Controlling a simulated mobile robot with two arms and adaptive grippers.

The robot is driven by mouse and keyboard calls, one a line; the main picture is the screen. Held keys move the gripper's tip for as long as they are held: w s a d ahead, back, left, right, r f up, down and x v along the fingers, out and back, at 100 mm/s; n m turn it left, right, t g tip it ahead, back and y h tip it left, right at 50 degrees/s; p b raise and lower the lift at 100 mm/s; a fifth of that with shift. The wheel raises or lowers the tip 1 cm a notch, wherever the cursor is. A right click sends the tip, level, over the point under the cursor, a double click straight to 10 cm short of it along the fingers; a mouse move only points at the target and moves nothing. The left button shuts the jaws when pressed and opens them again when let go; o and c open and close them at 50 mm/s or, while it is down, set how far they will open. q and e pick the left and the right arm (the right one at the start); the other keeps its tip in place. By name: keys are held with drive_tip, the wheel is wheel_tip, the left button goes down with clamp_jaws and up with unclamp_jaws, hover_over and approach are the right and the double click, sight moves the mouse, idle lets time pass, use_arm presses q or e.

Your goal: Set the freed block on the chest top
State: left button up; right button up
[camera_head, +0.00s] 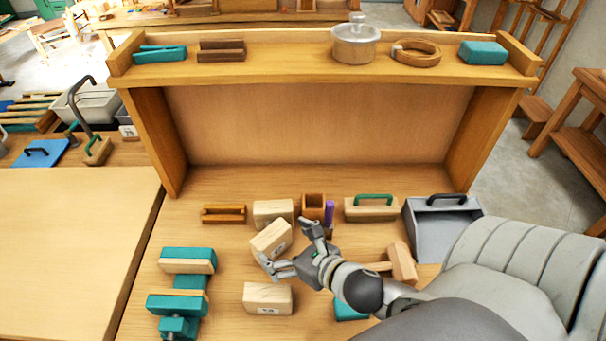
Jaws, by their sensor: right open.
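A pale wooden block (270,240) sits tilted at the open fingers of my right gripper (284,246). The fingers spread on its near right side; whether they touch it I cannot tell. A second pale block (268,298) with a small label lies nearer on the bench, and a third (272,213) lies just behind the tilted one. My left gripper is not in view.
A teal-and-wood clamp-like stack (185,285) stands left. A wooden float with a green handle (372,207), a grey dustpan (440,228) and a mallet (400,262) lie right. A purple item (329,212) stands by a small box (313,205). The far-left tabletop (70,250) is bare.

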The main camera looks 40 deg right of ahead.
drive_tip(key=b+v, duration=0.1)
drive_tip(key=v, duration=0.5)
drive_tip(key=shift+s+r, duration=0.15)
drive_tip(key=shift+s, duration=0.2)
drive_tip(key=shift+d, duration=0.1)
drive_tip(key=shift+s, duration=0.1)
